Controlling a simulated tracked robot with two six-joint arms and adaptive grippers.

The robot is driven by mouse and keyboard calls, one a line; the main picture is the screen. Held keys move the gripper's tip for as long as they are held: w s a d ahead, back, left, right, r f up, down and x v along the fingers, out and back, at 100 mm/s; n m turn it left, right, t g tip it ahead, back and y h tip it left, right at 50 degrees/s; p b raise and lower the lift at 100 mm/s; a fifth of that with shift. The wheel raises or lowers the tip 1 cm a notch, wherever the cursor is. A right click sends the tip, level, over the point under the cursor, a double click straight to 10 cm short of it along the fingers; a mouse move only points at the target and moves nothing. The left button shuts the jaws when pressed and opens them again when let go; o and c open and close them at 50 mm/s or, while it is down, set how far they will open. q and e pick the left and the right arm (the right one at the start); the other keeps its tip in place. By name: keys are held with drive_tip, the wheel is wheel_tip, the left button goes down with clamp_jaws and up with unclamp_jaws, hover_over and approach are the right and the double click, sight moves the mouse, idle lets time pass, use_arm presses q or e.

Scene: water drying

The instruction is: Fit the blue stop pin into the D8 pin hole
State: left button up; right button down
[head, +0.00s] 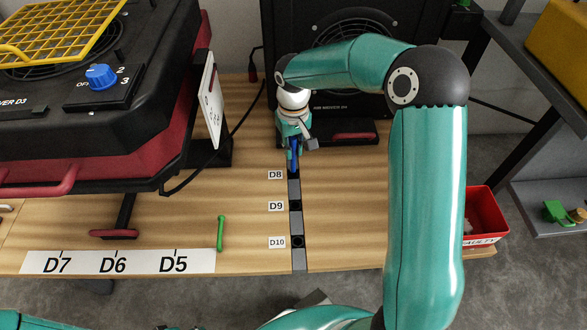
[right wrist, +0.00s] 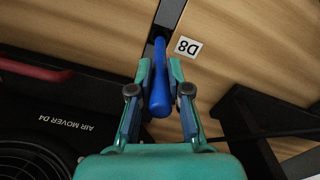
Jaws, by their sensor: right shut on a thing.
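The blue stop pin (head: 293,160) is between the fingers of my right gripper (head: 294,145), which is shut on it. The right wrist view shows the pin (right wrist: 159,92) lengthwise between the two fingertips (right wrist: 159,72), its far end toward the grey strip (right wrist: 171,12) beside the D8 label (right wrist: 187,48). In the head view the pin's lower end is at the strip next to the D8 label (head: 275,175). The D8 hole is mostly hidden by the pin, so I cannot tell whether the tip is inside it. My left gripper is not in view.
The D9 hole (head: 295,205) and D10 hole (head: 297,241) lie open along the strip. A green pin (head: 221,233) lies to the left. Black air movers stand behind (head: 342,50) and left (head: 90,110). A red bin (head: 480,212) is at right.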

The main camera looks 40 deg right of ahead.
sight(293, 139)
wheel_tip(293, 139, down, 7)
drive_tip(key=shift+f+b, duration=0.1)
drive_tip(key=shift+b, duration=0.95)
drive_tip(key=c, duration=1.1)
unclamp_jaws()
wheel_tip(293, 139, up, 12)
drive_tip(key=p, duration=0.4)
